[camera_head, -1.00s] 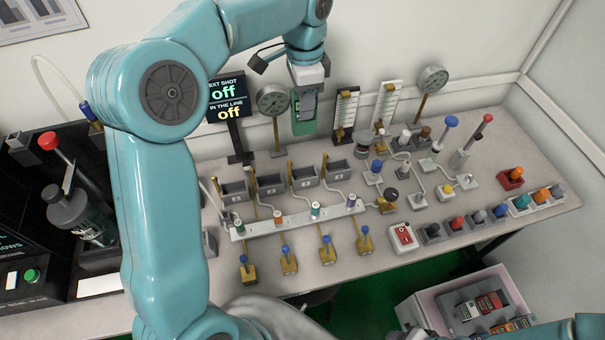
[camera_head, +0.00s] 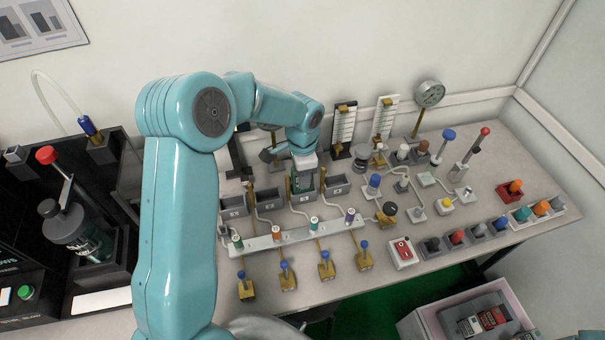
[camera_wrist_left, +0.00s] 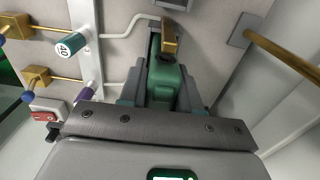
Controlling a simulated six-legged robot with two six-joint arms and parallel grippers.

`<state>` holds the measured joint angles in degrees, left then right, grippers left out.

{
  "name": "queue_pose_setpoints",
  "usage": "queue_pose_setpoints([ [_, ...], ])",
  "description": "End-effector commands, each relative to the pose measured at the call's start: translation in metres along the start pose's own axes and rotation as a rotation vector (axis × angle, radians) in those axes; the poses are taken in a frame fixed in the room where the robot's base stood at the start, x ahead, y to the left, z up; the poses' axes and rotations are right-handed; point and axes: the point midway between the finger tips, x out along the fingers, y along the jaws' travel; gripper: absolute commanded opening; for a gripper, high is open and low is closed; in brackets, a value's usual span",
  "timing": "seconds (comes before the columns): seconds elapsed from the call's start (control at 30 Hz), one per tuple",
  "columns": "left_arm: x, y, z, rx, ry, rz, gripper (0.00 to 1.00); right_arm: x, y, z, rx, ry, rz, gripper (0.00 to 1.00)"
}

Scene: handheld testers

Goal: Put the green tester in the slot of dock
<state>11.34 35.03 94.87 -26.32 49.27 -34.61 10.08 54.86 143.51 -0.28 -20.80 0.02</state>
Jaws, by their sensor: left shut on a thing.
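My left gripper (camera_head: 304,166) is shut on the green tester (camera_head: 303,183), pointing down at the row of grey docks. The tester's lower end is at the third dock from the left and covers most of it. I cannot tell whether it is inside the slot or just above it. In the left wrist view the green tester (camera_wrist_left: 166,84) lies between the fingers, beside a brass post (camera_wrist_left: 170,40) and the grey wall of a dock (camera_wrist_left: 152,42). The neighbouring docks, the second (camera_head: 268,200) and the fourth (camera_head: 338,186), look empty. My right gripper is not in view.
A white manifold (camera_head: 275,238) with coloured knobs and brass valves (camera_head: 325,265) stands in front of the docks. Gauges and flow meters (camera_head: 343,130) stand behind. A pink-rimmed crate (camera_head: 412,322) with several testers is at lower right.

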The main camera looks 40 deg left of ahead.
Motion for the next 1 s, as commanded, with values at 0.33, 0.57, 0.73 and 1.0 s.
queue_pose_setpoints([
  [0.33,0.005,0.000,0.000,0.000,0.002,-0.002,0.00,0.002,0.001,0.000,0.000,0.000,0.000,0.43],
  [0.57,0.006,0.000,0.000,0.000,0.001,-0.002,0.58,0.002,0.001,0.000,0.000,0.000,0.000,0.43],
  [0.73,0.006,0.000,0.000,0.000,0.001,-0.001,0.58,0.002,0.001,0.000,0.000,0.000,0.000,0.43],
  [1.0,-0.024,-0.001,-0.001,-0.001,0.005,-0.006,0.58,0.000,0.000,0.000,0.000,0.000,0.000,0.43],
])
